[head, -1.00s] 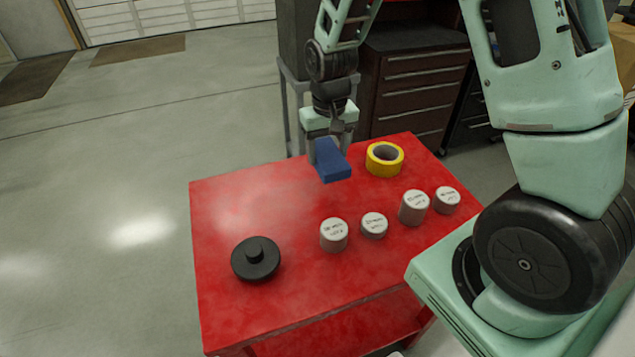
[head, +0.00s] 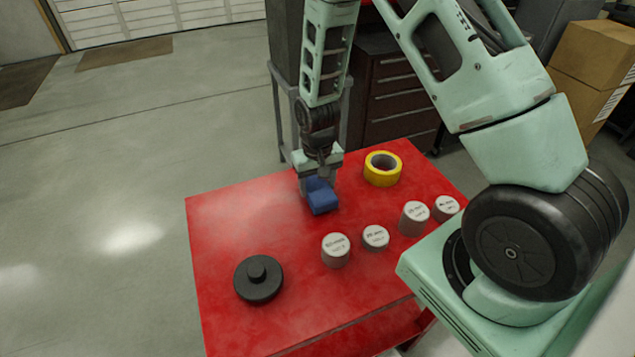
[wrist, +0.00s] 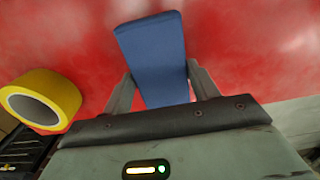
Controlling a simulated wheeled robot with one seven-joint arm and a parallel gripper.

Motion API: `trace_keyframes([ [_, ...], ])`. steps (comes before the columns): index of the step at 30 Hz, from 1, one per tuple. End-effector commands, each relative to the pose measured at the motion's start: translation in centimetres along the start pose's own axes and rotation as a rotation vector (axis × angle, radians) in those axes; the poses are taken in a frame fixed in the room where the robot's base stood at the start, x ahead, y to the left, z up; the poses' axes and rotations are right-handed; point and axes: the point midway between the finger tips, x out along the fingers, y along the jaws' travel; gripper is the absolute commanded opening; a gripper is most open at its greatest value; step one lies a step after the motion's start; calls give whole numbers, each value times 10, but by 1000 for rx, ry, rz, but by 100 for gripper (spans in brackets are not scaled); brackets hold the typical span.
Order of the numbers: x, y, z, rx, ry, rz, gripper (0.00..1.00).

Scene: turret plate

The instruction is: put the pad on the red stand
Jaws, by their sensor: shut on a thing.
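The blue pad (head: 321,197) is a small block held between the fingers of my gripper (head: 317,181), low over the back middle of the red stand (head: 240,213). In the wrist view the pad (wrist: 153,55) lies between my two fingers (wrist: 160,88), with the red top behind it. My gripper is shut on the pad. I cannot tell whether the pad's underside touches the red top. Part of the pad is hidden by the fingers.
A yellow tape roll (head: 382,169) stands right of the pad. Several grey-white labelled cylinders (head: 335,250) line the right front. The left back of the top is clear.

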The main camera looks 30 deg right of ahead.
Motion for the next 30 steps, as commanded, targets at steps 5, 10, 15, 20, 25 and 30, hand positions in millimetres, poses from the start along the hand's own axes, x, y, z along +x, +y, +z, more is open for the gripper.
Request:
trace_keyframes([
  [5, 7, 0, 0, 0, 1, -1, 34],
  [10, 7, 0, 0, 0, 1, -1, 34],
  [15, 10, 0, 0, 0, 1, 0, 65],
  [20, 10, 0, 0, 0, 1, 0, 81],
  [25, 9, 0, 0, 0, 1, 0, 81],
  [30, 1, 0, -1, 0, 2, -1, 81],
])
